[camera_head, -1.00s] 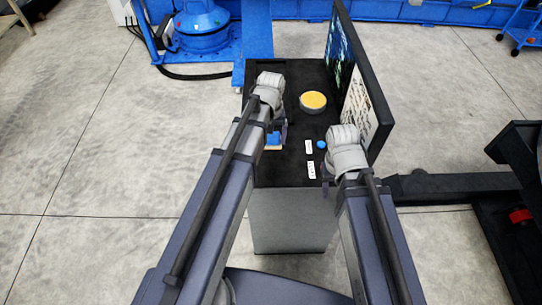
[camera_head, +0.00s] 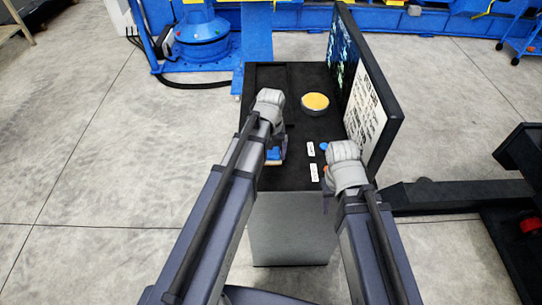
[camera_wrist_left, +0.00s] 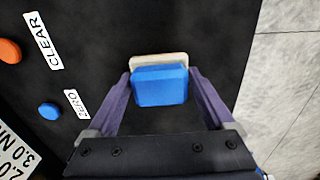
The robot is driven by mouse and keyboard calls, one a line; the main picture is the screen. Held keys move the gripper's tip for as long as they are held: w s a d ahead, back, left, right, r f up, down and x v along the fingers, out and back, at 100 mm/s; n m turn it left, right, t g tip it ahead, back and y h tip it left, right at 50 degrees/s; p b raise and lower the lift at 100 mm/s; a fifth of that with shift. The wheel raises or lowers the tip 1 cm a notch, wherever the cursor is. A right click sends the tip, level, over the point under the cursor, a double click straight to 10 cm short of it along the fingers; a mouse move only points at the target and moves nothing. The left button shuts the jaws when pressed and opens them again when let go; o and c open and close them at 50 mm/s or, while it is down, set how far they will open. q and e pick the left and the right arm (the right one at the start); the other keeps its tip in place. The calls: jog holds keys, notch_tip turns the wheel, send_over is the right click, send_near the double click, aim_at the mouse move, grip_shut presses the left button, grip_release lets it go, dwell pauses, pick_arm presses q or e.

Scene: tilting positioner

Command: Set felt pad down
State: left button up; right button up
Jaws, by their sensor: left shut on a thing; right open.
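The felt pad (camera_wrist_left: 159,85) is a blue block with a beige layer under it. My left gripper (camera_wrist_left: 159,74) has its purple fingers on either side of the block and is shut on it. In the head view the pad (camera_head: 274,154) shows beside my left wrist (camera_head: 268,106), over the left front of the black tabletop (camera_head: 290,178). I cannot tell whether its underside touches the top. My right gripper (camera_head: 326,180) is open at the right front of the table, mostly hidden by its own wrist.
A round dish with a yellow top (camera_head: 315,102) stands further back. A blue button (camera_wrist_left: 50,111) labelled ZERO and an orange button (camera_wrist_left: 10,51) labelled CLEAR sit left of the pad in the wrist view. An upright screen panel (camera_head: 365,95) bounds the table's right side.

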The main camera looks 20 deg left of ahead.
pick_arm(q)
jog(key=shift+f, duration=0.1)
jog(key=o, duration=0.9)
notch_tip(320, 180, up, 12)
jog(key=p, duration=1.2)
jog(key=s+d+m, duration=0.2)
jog(key=s+d, duration=0.1)
jog(key=s, duration=0.1)
jog(key=s+d+m, duration=0.2)
jog(key=s+d, duration=0.2)
jog(key=s, duration=0.1)
jog(key=s+d+m+y, duration=0.1)
jog(key=s+d+m, duration=0.2)
jog(key=s, duration=0.2)
jog(key=shift+s+d+r, duration=0.15)
jog(key=shift+d+r, duration=0.05)
jog(key=shift+d, duration=0.05)
